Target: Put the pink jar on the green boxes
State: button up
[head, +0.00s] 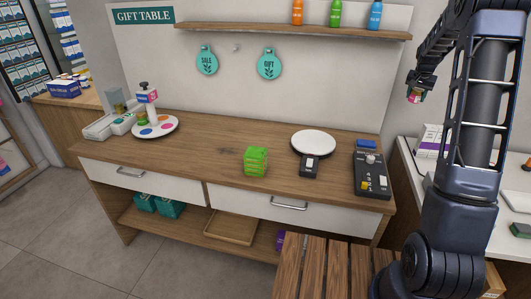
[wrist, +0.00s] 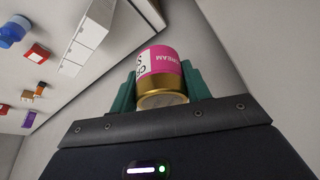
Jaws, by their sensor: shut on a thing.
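The pink jar (wrist: 171,70) has a pink and white label and a gold end. My gripper (wrist: 166,88) is shut on it, with a green finger on each side, in the wrist view. In the head view my gripper (head: 415,93) holds the jar (head: 414,98) high at the right, above and right of the gift table. The green boxes (head: 256,162) form a small stack near the front middle of the wooden tabletop. Nothing is seen on top of the stack.
A white round scale plate (head: 313,143) and a dark card terminal (head: 373,175) stand right of the boxes. A round display tray (head: 168,132) with a pump bottle is at the left. A wall shelf (head: 290,31) with bottles hangs above. Tabletop left of the boxes is clear.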

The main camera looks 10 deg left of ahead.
jog(key=s+a+r+n+y, duration=0.1)
jog(key=a+n, duration=0.1)
jog(key=a, duration=0.8)
jog(key=s+a+r+n, duration=0.1)
jog(key=a, duration=0.8)
notch_tip(320, 180, up, 4)
jog(key=n+g+y, duration=0.1)
jog(key=n+y, duration=0.3)
jog(key=n, duration=0.8)
send_over(254, 150)
jog(key=d, duration=0.1)
jog(key=f, duration=1.3)
jog(key=s+f, duration=0.1)
jog(key=f, duration=0.5)
jog(key=shift+f, duration=0.4)
jog(key=shift+f, duration=0.15)
jog(key=o, duration=1)
